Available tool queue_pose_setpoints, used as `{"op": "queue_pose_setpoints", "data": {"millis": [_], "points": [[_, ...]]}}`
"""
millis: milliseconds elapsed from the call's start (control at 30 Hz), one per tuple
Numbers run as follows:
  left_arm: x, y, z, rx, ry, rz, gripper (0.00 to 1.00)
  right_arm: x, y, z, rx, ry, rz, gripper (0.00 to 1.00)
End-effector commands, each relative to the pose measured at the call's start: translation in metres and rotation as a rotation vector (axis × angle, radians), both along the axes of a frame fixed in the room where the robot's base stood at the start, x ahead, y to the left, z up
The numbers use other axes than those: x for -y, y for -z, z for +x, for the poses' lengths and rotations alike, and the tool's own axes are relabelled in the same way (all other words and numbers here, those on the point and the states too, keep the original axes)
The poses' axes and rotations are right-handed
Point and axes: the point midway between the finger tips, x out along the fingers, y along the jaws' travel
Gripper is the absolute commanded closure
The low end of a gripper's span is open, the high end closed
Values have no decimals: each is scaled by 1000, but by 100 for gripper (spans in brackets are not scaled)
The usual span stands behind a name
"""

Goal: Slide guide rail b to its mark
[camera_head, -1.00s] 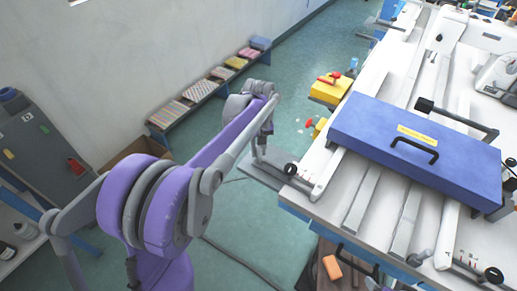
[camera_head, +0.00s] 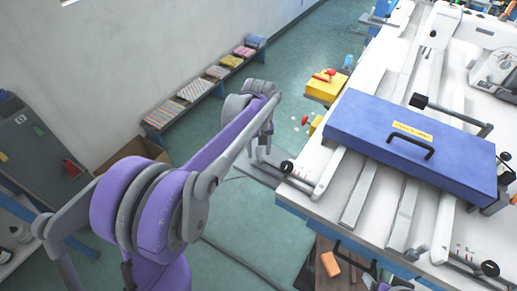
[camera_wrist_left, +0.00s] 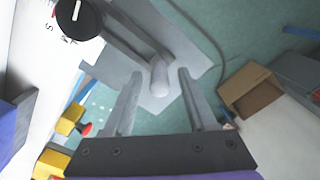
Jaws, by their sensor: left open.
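Long pale guide rails lie along the white table; no lettering tells which is rail b. The left guide rail (camera_head: 327,172) has a black knob (camera_head: 287,167) at its near end, by the table's left corner. The right guide rail (camera_head: 444,222) has another black knob (camera_head: 490,268). My left gripper (camera_head: 265,150) hangs just beyond the left corner, above a grey plate (camera_head: 262,167). In the left wrist view my left gripper (camera_wrist_left: 160,73) is open, with a rounded grey rod end (camera_wrist_left: 159,84) between its fingers; contact cannot be told. The black knob is at top left (camera_wrist_left: 79,18).
A blue case (camera_head: 385,125) with a black handle lies across the rails. Yellow blocks (camera_head: 326,86) stand at the table's left edge. A low bench (camera_head: 185,98) with folded cloths stands by the wall. The floor between bench and table is mostly clear.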

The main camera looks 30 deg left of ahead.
Motion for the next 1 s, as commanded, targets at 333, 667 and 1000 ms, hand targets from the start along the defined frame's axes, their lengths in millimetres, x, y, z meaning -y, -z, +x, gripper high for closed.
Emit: {"op": "queue_pose_setpoints", "data": {"millis": [333, 667, 1000], "points": [[0, -35, 0, 0, 0, 0, 43, 0, -3, 1, 2, 0, 0, 18], [0, -95, 0, 0, 0, 0, 43, 0, -8, 2, 4, 0, 0, 18], [0, -108, 0, 0, 0, 0, 43, 0, -8, 3, 5, 0, 0, 18]]}}
